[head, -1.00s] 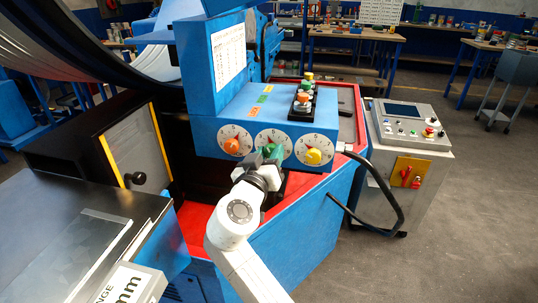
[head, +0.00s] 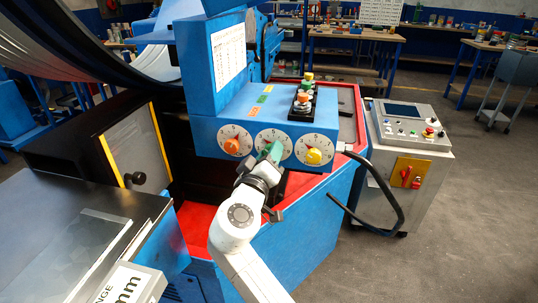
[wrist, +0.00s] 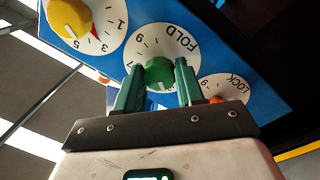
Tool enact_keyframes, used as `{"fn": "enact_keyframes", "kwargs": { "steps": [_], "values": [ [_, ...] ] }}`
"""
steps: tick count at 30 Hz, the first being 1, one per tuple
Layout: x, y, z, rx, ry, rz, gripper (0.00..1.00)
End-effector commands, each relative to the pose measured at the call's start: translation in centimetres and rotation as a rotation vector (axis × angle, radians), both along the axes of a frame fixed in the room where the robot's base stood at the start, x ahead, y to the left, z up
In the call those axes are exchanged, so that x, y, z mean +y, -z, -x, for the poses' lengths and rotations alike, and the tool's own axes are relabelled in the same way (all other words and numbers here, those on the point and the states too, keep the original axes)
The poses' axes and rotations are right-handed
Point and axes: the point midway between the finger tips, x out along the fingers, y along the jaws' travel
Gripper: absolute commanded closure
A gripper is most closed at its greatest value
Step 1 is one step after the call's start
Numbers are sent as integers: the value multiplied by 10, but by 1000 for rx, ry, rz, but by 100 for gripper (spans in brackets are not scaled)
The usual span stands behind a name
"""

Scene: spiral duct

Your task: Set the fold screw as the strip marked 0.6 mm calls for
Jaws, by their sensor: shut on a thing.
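The fold screw is the green knob (wrist: 159,74) in the middle of a white dial marked FOLD (wrist: 185,45). My gripper (wrist: 159,84) has its two green fingers either side of this knob and is shut on it. In the head view my gripper (head: 270,153) covers much of the middle dial (head: 283,138) on the blue box. The exact knob setting cannot be read. A grey sheet strip (head: 75,255) lies on the dark table at lower left. A white label (head: 130,285) below it shows "mm"; its number is out of frame.
An orange LOCK knob (head: 232,146) and a yellow knob (head: 314,156) flank the middle dial closely. A printed chart (head: 228,55) is on the blue column. Push buttons (head: 302,100) stand on the box. A black cable (head: 395,195) loops at right, beside a grey control cabinet (head: 412,130).

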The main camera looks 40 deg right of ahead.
Motion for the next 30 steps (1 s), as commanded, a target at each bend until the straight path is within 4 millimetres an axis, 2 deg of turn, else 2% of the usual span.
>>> {"fn": "enact_keyframes", "kwargs": {
  "steps": [15, 30],
  "values": [
    [0, 0, 0, 300, 0, 234, 93],
    [0, 1, 0, 374, 0, 291, 93]
  ]
}}
